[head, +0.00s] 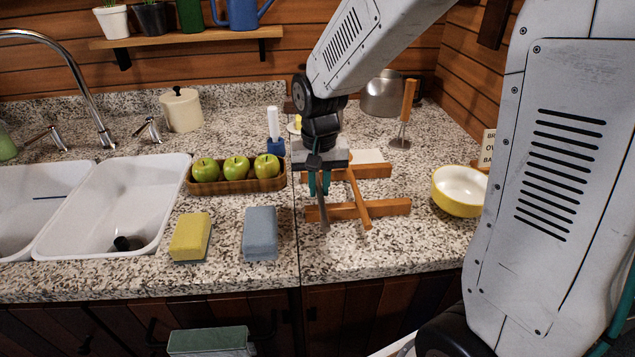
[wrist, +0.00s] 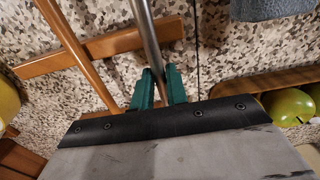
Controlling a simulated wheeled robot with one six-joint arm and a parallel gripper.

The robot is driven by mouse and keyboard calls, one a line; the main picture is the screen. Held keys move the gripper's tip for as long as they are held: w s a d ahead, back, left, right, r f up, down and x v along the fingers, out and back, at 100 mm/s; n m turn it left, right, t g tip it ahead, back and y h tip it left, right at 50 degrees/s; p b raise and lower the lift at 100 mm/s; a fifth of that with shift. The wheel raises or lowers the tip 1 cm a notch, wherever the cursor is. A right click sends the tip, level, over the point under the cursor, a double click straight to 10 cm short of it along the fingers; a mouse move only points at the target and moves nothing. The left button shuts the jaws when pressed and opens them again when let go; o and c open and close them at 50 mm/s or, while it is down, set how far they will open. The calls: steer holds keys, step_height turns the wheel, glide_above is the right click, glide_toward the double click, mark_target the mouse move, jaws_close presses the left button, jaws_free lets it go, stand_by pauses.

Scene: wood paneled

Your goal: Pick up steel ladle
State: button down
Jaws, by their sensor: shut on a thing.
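My gripper (head: 319,183) is over the right part of the counter, pointing down, with green fingers. In the wrist view the fingers (wrist: 160,88) are shut on the steel ladle's thin grey handle (wrist: 147,40), one finger on each side. In the head view a short grey length of the ladle (head: 323,214) shows below the fingers. The ladle's bowl cannot be made out in either view. A wooden rack (head: 385,208) lies under and beside the gripper; its slanted slat (head: 357,197) is just right of the ladle. I cannot tell whether ladle and rack touch.
A wooden tray (head: 238,186) with green apples is left of the gripper. A blue-grey sponge (head: 260,234) and a yellow sponge (head: 190,237) lie in front. A yellow bowl (head: 459,190) stands right. A kettle (head: 382,95) and wood-handled utensil (head: 408,103) are behind. Counter front right is clear.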

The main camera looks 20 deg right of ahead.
mark_target(319, 186)
steer(key=shift+r, duration=0.45)
step_height(319, 186, up, 2)
steer(key=shift+r, duration=0.1)
steer(key=s+d, duration=0.3)
steer(key=s, duration=0.4)
steer(key=s+d+r, duration=0.1)
steer(key=s+d, duration=0.3)
steer(key=s, duration=0.3)
steer(key=shift+d+r, duration=0.25)
steer(key=shift+r, duration=0.05)
steer(key=shift+s, duration=0.1)
